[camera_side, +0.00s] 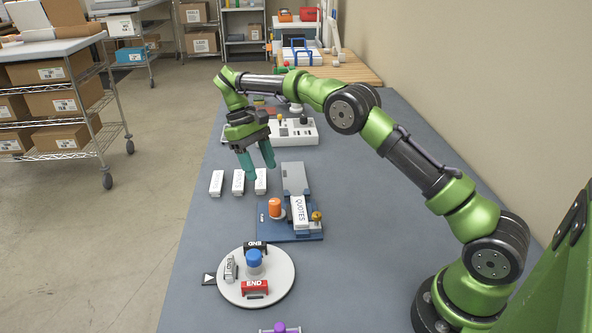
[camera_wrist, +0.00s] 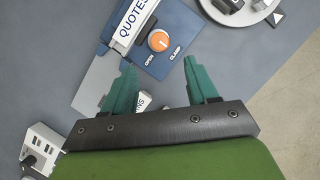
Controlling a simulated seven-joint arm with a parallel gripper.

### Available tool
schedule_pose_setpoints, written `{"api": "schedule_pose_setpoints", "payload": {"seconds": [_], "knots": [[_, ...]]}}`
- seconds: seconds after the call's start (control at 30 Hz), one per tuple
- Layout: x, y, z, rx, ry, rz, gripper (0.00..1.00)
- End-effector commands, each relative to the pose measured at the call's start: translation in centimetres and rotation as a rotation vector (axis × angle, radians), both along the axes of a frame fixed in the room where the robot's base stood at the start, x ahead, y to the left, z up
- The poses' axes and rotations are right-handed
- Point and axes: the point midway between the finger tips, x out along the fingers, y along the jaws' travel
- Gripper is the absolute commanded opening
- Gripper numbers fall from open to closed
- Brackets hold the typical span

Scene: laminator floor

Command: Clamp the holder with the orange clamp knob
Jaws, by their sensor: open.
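The orange clamp knob (camera_side: 275,205) stands upright on the left part of the blue holder base (camera_side: 288,236). In the wrist view the knob (camera_wrist: 158,41) sits at the top middle, beside the words OPEN and CLAMP on the blue base (camera_wrist: 190,26). I cannot tell which word it is turned to. A white block marked QUOTES (camera_side: 300,214) lies in the holder, right of the knob; it also shows in the wrist view (camera_wrist: 132,22). My gripper (camera_side: 260,168) is open and empty, above and behind the holder. Its teal fingers (camera_wrist: 160,76) are apart from the knob.
Several white labelled blocks, one of them at the left (camera_side: 216,182), lie left of the holder. A round turntable (camera_side: 283,284) with END stamps and a blue knob (camera_side: 254,259) stands in front. A white device (camera_side: 300,132) is behind. The table right of the holder is clear.

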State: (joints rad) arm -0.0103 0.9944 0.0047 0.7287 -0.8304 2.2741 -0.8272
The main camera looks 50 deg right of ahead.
Motion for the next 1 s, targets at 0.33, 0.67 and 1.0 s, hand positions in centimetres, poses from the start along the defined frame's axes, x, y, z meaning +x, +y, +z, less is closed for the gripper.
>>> {"api": "schedule_pose_setpoints", "payload": {"seconds": [0.33, 0.67, 1.0], "knots": [[0.7, 0.0, 1.6, 0.001, 0.001, 0.0, 0.58], [0.7, 0.0, 1.7, 0.0, 0.001, -0.004, 0.58], [0.0, -1.5, -0.4, -0.077, -0.057, -0.026, 0.58]]}}
